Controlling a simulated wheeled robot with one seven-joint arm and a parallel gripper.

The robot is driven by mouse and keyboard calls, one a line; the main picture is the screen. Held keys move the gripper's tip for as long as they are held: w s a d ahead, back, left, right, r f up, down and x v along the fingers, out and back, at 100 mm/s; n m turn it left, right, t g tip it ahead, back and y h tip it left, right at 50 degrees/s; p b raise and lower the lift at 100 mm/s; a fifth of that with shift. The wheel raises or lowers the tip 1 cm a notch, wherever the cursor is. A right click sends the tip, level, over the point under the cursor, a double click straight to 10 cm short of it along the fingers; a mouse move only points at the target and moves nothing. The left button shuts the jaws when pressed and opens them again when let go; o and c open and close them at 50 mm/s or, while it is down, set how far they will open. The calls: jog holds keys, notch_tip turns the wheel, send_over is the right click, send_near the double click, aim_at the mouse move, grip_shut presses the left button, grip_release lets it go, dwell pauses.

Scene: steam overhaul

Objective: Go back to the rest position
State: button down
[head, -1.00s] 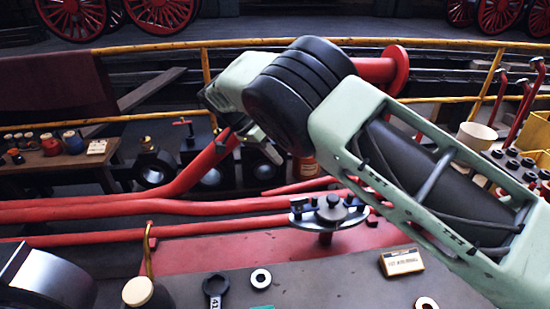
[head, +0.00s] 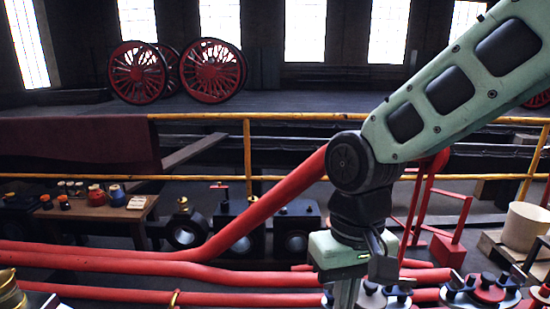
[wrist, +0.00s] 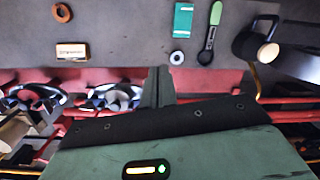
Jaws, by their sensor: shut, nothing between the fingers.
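My gripper (head: 345,293) hangs pointing down at the bottom of the head view, in front of the red pipes (head: 230,272). Its fingertips are cut off by the lower edge there. In the wrist view my gripper (wrist: 158,80) shows its two fingers pressed together, with nothing between them. The fingers are in line with the edge of the grey bench top (wrist: 120,55), apart from the loose parts on it.
The wrist view shows a copper ring (wrist: 62,13), a small labelled box (wrist: 72,51), a green box (wrist: 183,20), a spanner (wrist: 210,38) and a black cylindrical part (wrist: 258,42). Dark studded flanges (head: 480,290) stand lower right in the head view. A yellow railing (head: 247,155) runs behind.

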jog(key=s+d+n+t, duration=0.1)
jog(key=s+d+n, duration=0.3)
jog(key=s, duration=0.6)
notch_tip(320, 180, up, 12)
jog(key=p, duration=1.2)
jog(key=shift+f+n+p, duration=0.15)
jog(key=shift+n+p, duration=0.15)
jog(key=shift+p, duration=0.05)
jog(key=shift+w+d, duration=0.1)
